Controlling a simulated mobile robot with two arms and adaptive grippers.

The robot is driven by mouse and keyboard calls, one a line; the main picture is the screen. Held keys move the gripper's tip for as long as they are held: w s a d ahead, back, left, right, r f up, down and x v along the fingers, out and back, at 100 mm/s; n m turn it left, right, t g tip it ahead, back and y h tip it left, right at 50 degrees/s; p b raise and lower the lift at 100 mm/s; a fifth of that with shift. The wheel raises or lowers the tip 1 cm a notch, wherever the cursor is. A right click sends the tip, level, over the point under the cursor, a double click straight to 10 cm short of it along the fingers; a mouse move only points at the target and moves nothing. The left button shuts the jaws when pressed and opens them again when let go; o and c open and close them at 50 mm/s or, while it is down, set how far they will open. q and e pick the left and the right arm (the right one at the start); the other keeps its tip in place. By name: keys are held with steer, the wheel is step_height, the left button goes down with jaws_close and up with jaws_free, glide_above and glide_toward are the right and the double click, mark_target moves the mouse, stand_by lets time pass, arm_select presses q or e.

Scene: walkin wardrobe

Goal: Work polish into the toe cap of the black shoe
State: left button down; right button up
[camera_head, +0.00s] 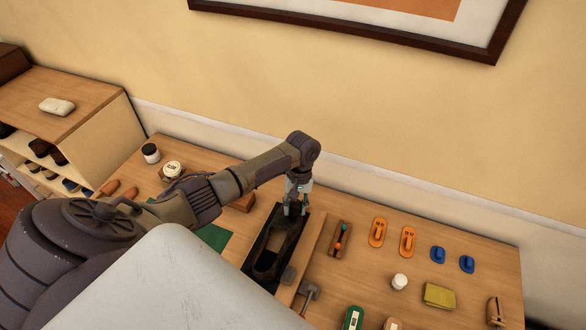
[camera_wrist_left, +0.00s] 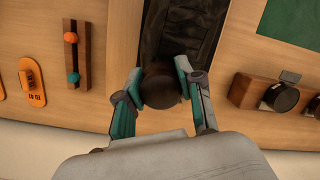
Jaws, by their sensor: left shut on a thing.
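The black shoe (camera_head: 262,262) lies lengthwise on the table, partly hidden by my arm and body. It also shows in the left wrist view (camera_wrist_left: 180,30), running up from between the fingers. My left gripper (camera_head: 293,207) is at the shoe's far end. In the left wrist view its teal-padded fingers (camera_wrist_left: 157,88) are closed on a dark brown rounded piece (camera_wrist_left: 160,82). This piece is over or against the end of the shoe; contact is unclear, and its lower side is hidden. My right gripper is not in view.
Right of the shoe are a wooden holder (camera_head: 336,251) with orange and teal balls, orange pieces (camera_head: 378,232), blue pieces (camera_head: 437,254), a white jar (camera_head: 399,282) and an olive block (camera_head: 438,295). A green mat (camera_head: 214,237) lies left. The wall stands behind the table.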

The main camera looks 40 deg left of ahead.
mark_target(296, 203)
arm_select(q)
steer(key=shift+v, duration=2.95)
steer(key=shift+r, duration=0.1)
steer(key=shift+v, duration=1.45)
steer(key=c, duration=1.3)
jaws_free()
jaws_close()
